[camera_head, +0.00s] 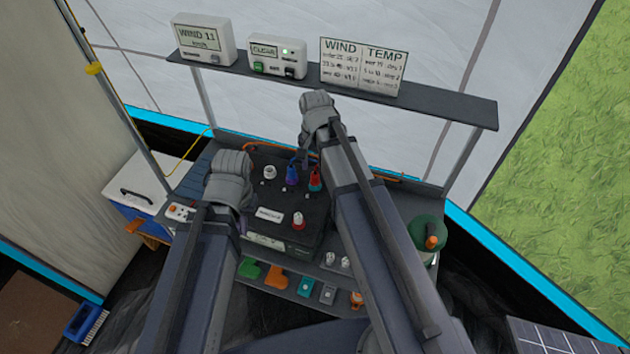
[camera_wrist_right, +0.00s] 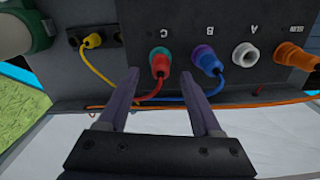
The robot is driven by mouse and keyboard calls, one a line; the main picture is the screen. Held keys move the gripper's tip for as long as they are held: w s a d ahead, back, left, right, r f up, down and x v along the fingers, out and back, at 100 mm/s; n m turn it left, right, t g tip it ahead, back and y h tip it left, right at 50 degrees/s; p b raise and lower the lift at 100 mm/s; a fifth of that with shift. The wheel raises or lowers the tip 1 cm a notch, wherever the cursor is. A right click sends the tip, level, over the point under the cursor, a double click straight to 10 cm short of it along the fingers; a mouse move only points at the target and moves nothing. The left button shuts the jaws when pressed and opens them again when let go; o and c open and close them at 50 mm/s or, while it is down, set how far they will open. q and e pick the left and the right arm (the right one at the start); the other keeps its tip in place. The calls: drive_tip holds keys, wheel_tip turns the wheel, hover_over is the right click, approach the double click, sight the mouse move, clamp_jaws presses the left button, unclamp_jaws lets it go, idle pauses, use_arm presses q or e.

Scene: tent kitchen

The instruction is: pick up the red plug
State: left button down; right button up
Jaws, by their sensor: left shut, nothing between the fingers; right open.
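The red plug (camera_wrist_right: 160,71) with its red cable stands at the teal-ringed socket marked C in the right wrist view. In the head view the red plug (camera_head: 315,181) is on the dark box, right of the blue plug (camera_head: 292,176). My right gripper (camera_wrist_right: 161,84) is open, its two fingers on either side of the red plug's cable end; I cannot tell if they touch it. In the head view my right wrist is above the back of the box. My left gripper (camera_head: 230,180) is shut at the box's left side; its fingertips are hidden.
The blue plug (camera_wrist_right: 207,60) sits close beside the red one, followed by a white socket (camera_wrist_right: 246,54) and an orange plug (camera_wrist_right: 291,53). A yellow plug (camera_wrist_right: 92,40) is on the other side. A shelf (camera_head: 440,101) with display boxes spans the back. A green canister (camera_head: 428,231) stands right.

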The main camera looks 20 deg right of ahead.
sight(315, 171)
wheel_tip(315, 171, down, 4)
drive_tip(key=b, duration=0.3)
drive_tip(key=shift+w+f+b, duration=0.15)
drive_tip(key=shift+f+b, duration=0.05)
drive_tip(key=shift+b, duration=0.1)
drive_tip(key=shift+r, duration=0.1)
clamp_jaws()
